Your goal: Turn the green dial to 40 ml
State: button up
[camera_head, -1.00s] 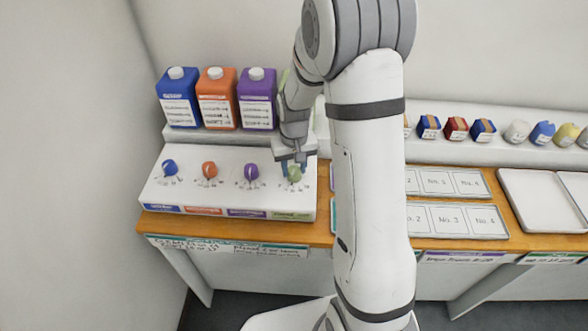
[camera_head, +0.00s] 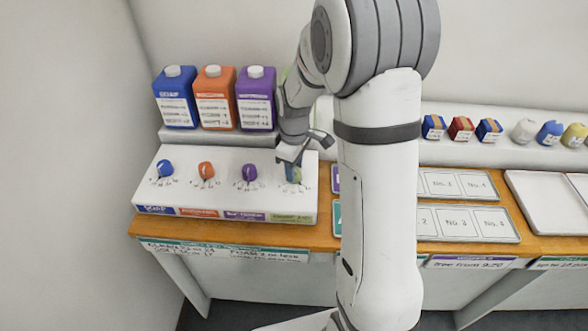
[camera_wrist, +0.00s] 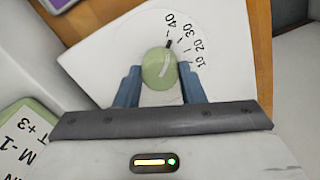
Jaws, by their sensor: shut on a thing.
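The green dial (camera_wrist: 157,70) sits on the sloped white panel (camera_wrist: 110,55), with 10, 20, 30 and 40 printed in an arc beside it. My gripper (camera_wrist: 160,73) is shut on the dial, one blue finger on each side. The dial's pale line and a dark mark at its edge point toward the 40 end of the scale. In the head view my gripper (camera_head: 292,171) is at the rightmost dial of the panel and hides most of it.
Blue (camera_head: 165,168), orange (camera_head: 206,170) and purple (camera_head: 249,171) dials stand left on the same panel. Blue (camera_head: 175,98), orange (camera_head: 215,98) and purple (camera_head: 256,98) jugs stand behind. Numbered trays (camera_head: 465,237) lie to the right on the wooden counter.

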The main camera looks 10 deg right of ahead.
jog(key=shift+n, duration=0.8)
jog(key=o, duration=1)
jog(key=shift+r, duration=0.1)
notch_tip(320, 180, up, 7)
jog(key=shift+f+b, duration=0.1)
jog(key=shift+b, duration=0.45)
jog(key=shift+r, duration=0.45)
